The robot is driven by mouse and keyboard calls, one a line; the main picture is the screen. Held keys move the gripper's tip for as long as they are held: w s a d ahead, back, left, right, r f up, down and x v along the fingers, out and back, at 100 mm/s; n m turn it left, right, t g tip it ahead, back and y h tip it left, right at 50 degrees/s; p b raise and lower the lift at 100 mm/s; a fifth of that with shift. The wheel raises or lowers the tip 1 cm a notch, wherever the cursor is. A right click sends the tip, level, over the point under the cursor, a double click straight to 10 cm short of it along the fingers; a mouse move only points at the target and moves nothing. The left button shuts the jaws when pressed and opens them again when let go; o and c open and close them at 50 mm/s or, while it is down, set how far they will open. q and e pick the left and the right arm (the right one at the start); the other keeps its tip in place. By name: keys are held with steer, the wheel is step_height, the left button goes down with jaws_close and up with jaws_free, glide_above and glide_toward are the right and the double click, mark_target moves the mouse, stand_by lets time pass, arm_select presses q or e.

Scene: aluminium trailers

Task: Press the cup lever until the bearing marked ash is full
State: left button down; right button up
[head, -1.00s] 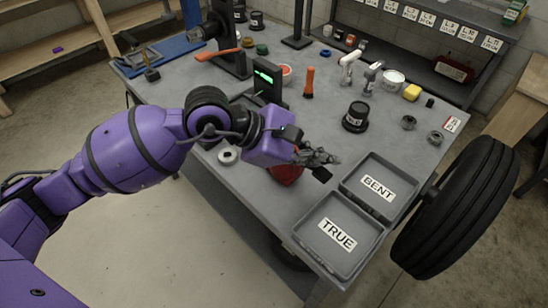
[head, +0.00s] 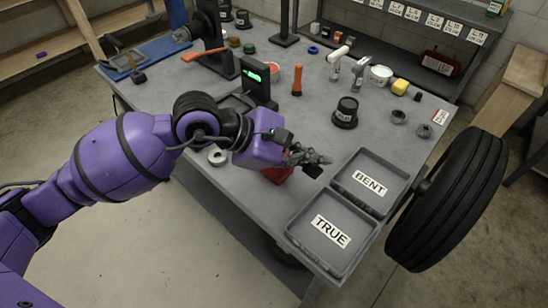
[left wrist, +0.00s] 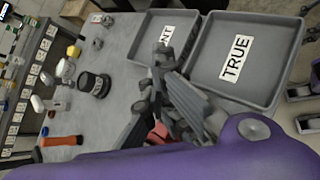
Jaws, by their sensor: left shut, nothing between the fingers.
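My left gripper (head: 308,162) is shut and empty, above the table beside the grey tray labelled BENT (head: 343,185). It also shows in the left wrist view (left wrist: 170,75), its fingers in front of that tray. A red object (head: 278,173) is partly hidden beneath the gripper; I cannot tell what it is or whether they touch. A black, stepped round cup-like thing (head: 346,105) with a pale label stands behind the gripper. Grey rings, which may be bearings, lie at the right (head: 398,116) (head: 424,131) and left (head: 218,157). No ash mark or lever is readable. My right gripper is out of view.
A tray labelled TRUE (head: 292,230) sits at the table's front corner. A black tyre (head: 450,200) stands off the right edge. A device with a green display (head: 258,84), an orange-handled tool (head: 297,80) and a yellow block (head: 400,87) are further back.

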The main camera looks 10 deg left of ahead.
mark_target(306, 164)
arm_select(q)
steer(key=shift+r, duration=0.2)
steer(key=shift+w+a+r+p, duration=0.15)
steer(key=shift+r+p, duration=0.15)
steer(key=shift+r, duration=0.4)
steer(key=shift+w+a+r+p, duration=0.15)
steer(key=shift+r+p, duration=0.15)
steer(key=shift+r, duration=0.35)
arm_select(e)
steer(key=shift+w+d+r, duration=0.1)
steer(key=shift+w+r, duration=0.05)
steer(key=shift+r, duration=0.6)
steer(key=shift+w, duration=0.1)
